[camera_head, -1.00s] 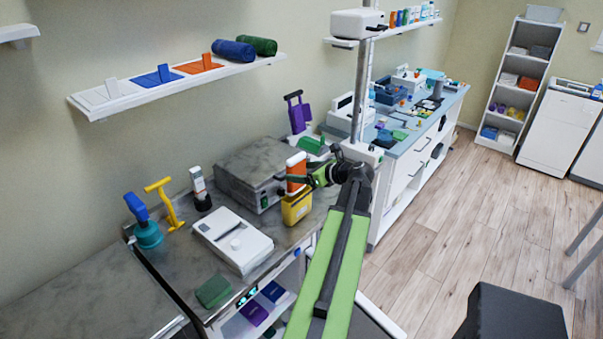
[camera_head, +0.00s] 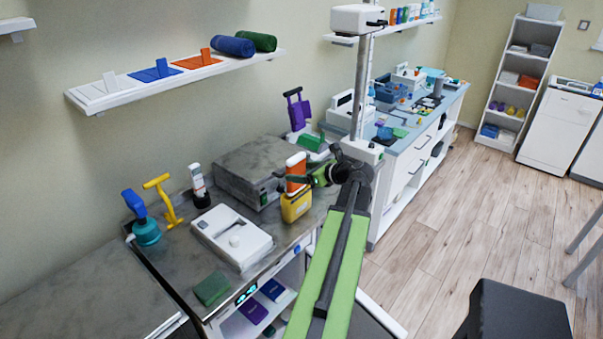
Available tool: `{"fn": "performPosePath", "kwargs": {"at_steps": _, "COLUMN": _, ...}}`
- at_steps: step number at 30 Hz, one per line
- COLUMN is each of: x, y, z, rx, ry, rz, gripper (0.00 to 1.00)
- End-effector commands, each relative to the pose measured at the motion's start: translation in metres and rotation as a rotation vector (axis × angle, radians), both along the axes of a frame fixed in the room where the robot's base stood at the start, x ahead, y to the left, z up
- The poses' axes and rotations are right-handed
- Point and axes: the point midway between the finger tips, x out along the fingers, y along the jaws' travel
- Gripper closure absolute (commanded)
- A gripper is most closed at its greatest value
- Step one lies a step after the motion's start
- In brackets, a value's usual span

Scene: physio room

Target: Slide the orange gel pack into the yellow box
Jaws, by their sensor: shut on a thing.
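The orange gel pack (camera_head: 296,180) with a white top stands upright in my gripper (camera_head: 299,179), which is shut on it. The yellow box (camera_head: 295,208) stands on the grey counter near its right front edge. The pack is directly above the yellow box, and its lower end meets the box's top edge in the picture. I cannot tell whether the lower end is inside the opening or just above it. The box's opening is mostly hidden by the pack and gripper.
A grey boxy unit (camera_head: 255,172) stands just behind and left of the yellow box. A white device (camera_head: 232,238) lies in front-left, with a dark green block (camera_head: 211,288) nearer. A green item (camera_head: 310,142) is behind.

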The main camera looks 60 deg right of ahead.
Motion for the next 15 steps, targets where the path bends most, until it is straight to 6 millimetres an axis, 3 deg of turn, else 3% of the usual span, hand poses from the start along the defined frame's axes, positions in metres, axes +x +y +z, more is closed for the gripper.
{"fn": "performPosePath", "kwargs": {"at_steps": 15, "x": 0.0005, "y": 0.0002, "z": -0.0112, "rx": 0.000, "ry": -0.001, "rz": 0.001, "gripper": 0.85}}
